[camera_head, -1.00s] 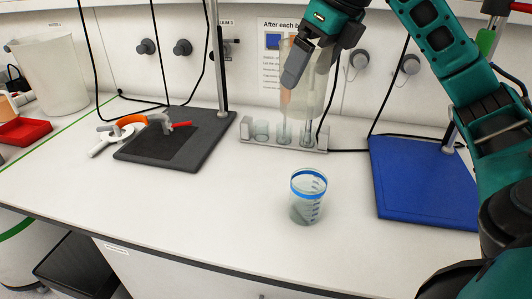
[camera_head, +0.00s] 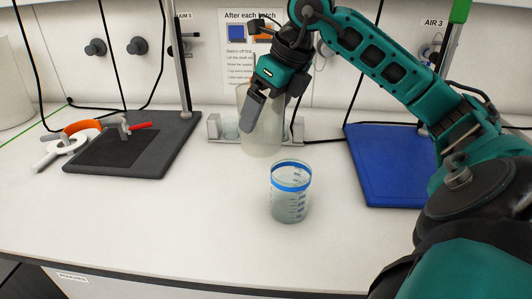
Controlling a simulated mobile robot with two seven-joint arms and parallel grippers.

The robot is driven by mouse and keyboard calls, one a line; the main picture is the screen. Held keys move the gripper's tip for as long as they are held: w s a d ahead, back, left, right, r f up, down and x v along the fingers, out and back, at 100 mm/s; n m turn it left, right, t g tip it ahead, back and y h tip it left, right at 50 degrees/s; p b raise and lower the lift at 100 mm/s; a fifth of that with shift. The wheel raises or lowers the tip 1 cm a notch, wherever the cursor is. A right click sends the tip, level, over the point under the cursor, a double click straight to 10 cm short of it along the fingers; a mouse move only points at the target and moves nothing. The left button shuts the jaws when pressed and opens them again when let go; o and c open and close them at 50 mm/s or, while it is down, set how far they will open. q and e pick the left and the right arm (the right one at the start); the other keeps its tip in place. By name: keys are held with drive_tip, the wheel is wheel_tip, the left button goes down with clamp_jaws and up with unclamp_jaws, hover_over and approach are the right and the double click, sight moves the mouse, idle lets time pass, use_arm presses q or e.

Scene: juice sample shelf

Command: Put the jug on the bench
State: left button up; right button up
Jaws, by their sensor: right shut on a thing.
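The jug (camera_head: 263,138) is a clear, slightly cloudy vessel, roughly upright. My right gripper (camera_head: 264,108) is shut on its upper part, and a grey finger covers some of its left side. The jug is over the white bench (camera_head: 170,215), behind a measuring cup with a blue rim band (camera_head: 290,192). Its base shows just above the cup's rim in the picture; I cannot tell whether it touches the bench. My left gripper is not in view.
A rack (camera_head: 214,127) with glassware stands behind the jug, partly hidden. A dark stand base (camera_head: 165,160) with clamps is at left, and a blue stand base (camera_head: 385,165) at right. The front left of the bench is clear.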

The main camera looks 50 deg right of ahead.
sight(267, 140)
drive_tip(key=shift+f+b, duration=1.4)
drive_tip(key=shift+f, duration=2.25)
drive_tip(key=o, duration=1.1)
drive_tip(key=shift+c, duration=0.2)
drive_tip(key=shift+r, duration=0.3)
drive_tip(key=p+v, duration=0.1)
drive_tip(key=v, duration=1)
drive_tip(key=shift+s+d+r, duration=0.1)
drive_tip(key=shift+s+r, duration=0.1)
drive_tip(key=shift+r, duration=0.05)
